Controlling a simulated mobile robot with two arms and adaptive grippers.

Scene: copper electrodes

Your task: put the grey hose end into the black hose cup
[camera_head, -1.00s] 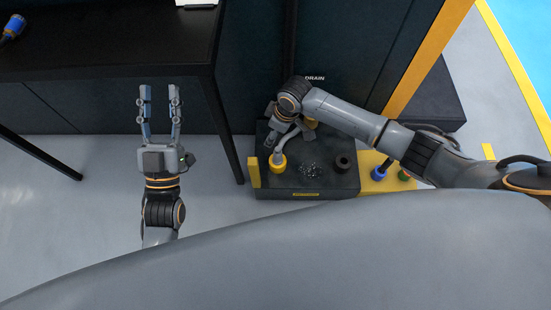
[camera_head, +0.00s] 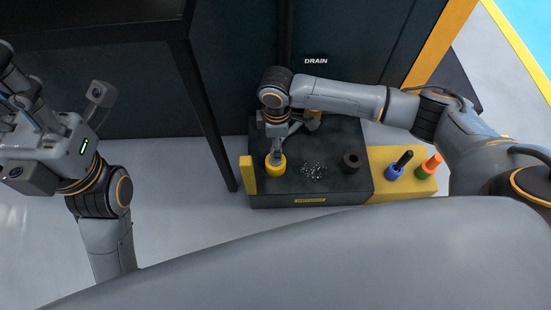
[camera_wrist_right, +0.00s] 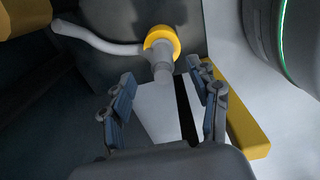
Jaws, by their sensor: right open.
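The grey hose end (camera_wrist_right: 162,70) shows in the right wrist view, with a yellow ring (camera_wrist_right: 161,42) around it and a pale grey hose (camera_wrist_right: 95,40) curving away to the left. In the head view the yellow ring (camera_head: 276,161) is at the left of a dark block. My right gripper (camera_wrist_right: 166,98) is open, its two blue-padded fingers apart, and the hose end lies just beyond the gap between them, not gripped. The black hose cup (camera_head: 351,160) stands empty-looking at the block's right. My left gripper (camera_head: 22,105) is at the left edge, its fingertips unclear.
The dark block (camera_head: 325,184) carries a small glittering pile (camera_head: 313,170). A dark table (camera_head: 100,28) is at upper left. The floor left of the block is clear.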

